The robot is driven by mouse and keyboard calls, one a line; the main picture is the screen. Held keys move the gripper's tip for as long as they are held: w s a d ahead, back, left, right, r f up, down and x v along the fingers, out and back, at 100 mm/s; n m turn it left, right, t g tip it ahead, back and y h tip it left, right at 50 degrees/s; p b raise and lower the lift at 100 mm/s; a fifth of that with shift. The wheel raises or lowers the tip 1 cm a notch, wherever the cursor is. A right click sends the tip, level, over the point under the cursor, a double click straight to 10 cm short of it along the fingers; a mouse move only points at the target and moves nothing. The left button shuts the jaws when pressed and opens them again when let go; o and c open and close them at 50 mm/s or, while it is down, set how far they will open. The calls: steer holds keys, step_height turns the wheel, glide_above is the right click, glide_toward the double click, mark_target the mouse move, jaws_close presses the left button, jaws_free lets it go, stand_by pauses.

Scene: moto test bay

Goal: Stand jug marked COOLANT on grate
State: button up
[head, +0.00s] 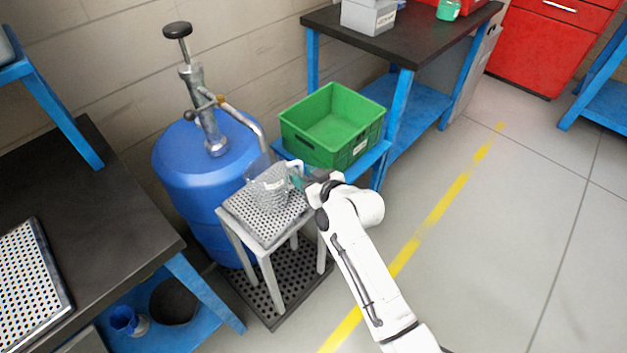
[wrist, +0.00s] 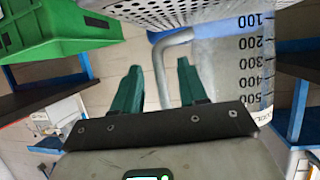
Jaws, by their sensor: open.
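A clear measuring jug (head: 270,190) stands upright on the perforated grate (head: 246,224) of a small grey stand, in front of the blue drum. In the wrist view the jug (wrist: 232,72) shows a black scale from 100 to 500 and part of a label, too cut off to read. The grate's perforated edge (wrist: 165,10) runs along the top of that view. My gripper (head: 303,182) is at the jug's right, handle side. In the wrist view its green fingers (wrist: 158,85) are spread, with the jug's handle (wrist: 163,62) between them. I cannot tell whether they touch it.
The blue drum (head: 190,165) with its hand pump (head: 205,110) stands behind the jug, its spout close by. A green crate (head: 355,150) sits on a blue shelf at the right. A dark perforated floor grate (head: 300,285) lies under the stand. Open floor (head: 480,250) is at the right.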

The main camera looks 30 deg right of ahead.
steer(key=v, duration=1)
steer(key=shift+s, duration=0.2)
steer(key=shift+r, duration=0.1)
steer(key=s+f+g, duration=0.1)
steer(key=s+g, duration=0.3)
steer(key=s, duration=0.6)
steer(key=s+d+f+m+g+h+p, duration=0.1)
steer(key=s+g, duration=0.3)
steer(key=s, duration=0.6)
steer(key=s+f+m+g+h+p, duration=0.1)
steer(key=s+f+g, duration=0.2)
steer(key=s, duration=0.7)
steer(key=shift+s+d+g, duration=0.25)
steer(key=shift+d+g, duration=0.05)
steer(key=shift+g, duration=0.4)
